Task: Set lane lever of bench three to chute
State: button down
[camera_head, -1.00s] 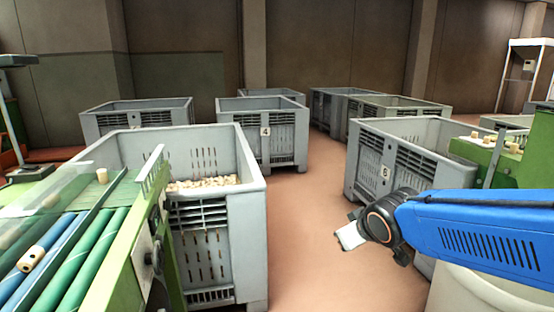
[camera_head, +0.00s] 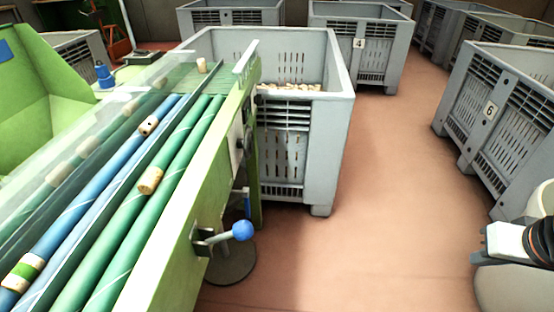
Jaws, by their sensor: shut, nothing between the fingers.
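A lever with a blue ball knob (camera_head: 243,230) sticks out to the right from the side of the green bench (camera_head: 190,235) at the left. Its short metal arm joins a bracket on the bench's side panel. I see no bench number or lane marking. My gripper (camera_head: 482,246) is at the right edge, shut and empty, with its tip pointing left. It is well to the right of the knob and apart from it. Most of my arm is out of view.
Blue and green rollers (camera_head: 125,190) carry several corks, one a light brown cork (camera_head: 150,180). A grey crate (camera_head: 335,130) of corks stands at the bench's end. Crate four (camera_head: 385,50) and crate six (camera_head: 475,110) stand behind and right. The floor (camera_head: 385,200) between is clear.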

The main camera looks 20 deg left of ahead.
aim_at(242, 230)
jog(key=j+u, duration=0.15)
jog(key=u, duration=1.2)
